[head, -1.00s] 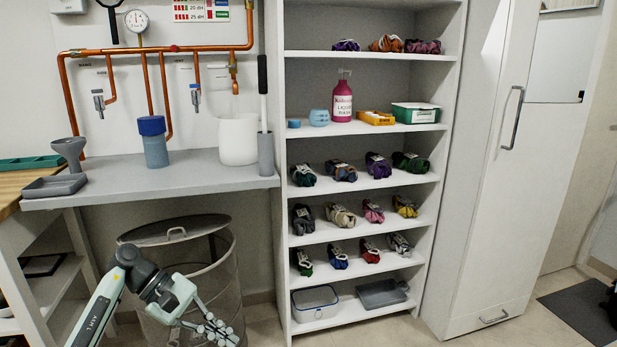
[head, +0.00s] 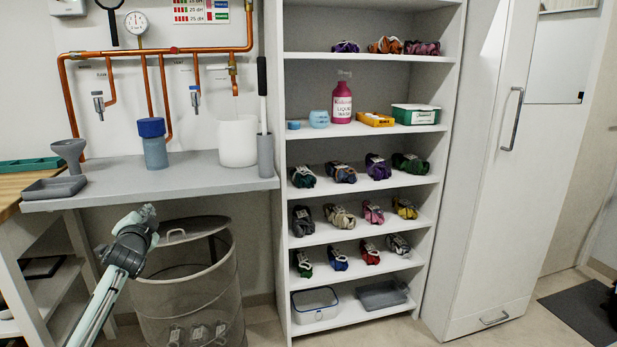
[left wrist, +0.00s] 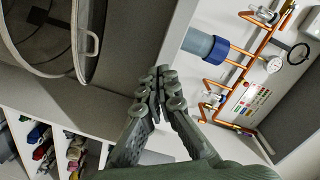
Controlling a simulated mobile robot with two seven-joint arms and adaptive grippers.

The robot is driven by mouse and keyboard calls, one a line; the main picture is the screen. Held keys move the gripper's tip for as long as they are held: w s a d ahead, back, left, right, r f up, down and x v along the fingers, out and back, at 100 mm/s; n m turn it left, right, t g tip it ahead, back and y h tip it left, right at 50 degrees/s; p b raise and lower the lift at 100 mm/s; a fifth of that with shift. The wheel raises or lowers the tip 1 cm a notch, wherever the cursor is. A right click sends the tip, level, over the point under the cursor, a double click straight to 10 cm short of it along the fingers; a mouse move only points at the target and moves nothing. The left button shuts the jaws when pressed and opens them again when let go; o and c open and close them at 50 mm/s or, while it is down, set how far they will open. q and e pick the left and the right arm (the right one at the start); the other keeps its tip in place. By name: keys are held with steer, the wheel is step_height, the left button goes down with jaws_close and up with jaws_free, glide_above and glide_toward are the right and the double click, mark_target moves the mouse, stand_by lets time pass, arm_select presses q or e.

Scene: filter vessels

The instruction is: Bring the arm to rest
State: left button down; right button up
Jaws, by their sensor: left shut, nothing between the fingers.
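My left arm comes in from the lower left in the head view. My left gripper (head: 147,212) is raised just below the front edge of the grey bench, in front of the bin's upper left part. In the left wrist view its fingers (left wrist: 164,88) are together, with nothing between them. My right gripper is not in view.
The grey bench (head: 205,178) holds a blue-capped vessel (head: 155,150) and a white container (head: 238,142). A shelf unit (head: 284,200) stands to the right.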

arm_select(q)
steer(key=s+d+f+n+g+h, duration=0.1)
steer(key=s+d+f+n+g, duration=0.15)
steer(key=s+f, duration=0.6)
steer(key=s+d+f+n+g+h, duration=0.15)
steer(key=s+f+g, duration=0.25)
steer(key=f, duration=0.9)
steer(key=s+d+f+n+g, duration=0.2)
steer(key=s+f+n+g, duration=0.1)
steer(key=s+f, duration=0.55)
steer(key=s+d+f+g, duration=0.1)
steer(key=s+d+f, duration=0.1)
steer(key=s+f, duration=0.4)
steer(key=s+d+f+g+h, duration=0.1)
steer(key=s+d+f, duration=0.2)
steer(key=s, duration=1.1)
steer(key=s+d+f+g, duration=0.2)
steer(key=s+f, duration=0.7)
steer(key=s, duration=0.1)
steer(key=shift+d+m, duration=0.25)
steer(key=shift+m, duration=0.05)
steer(key=shift+f, duration=0.1)
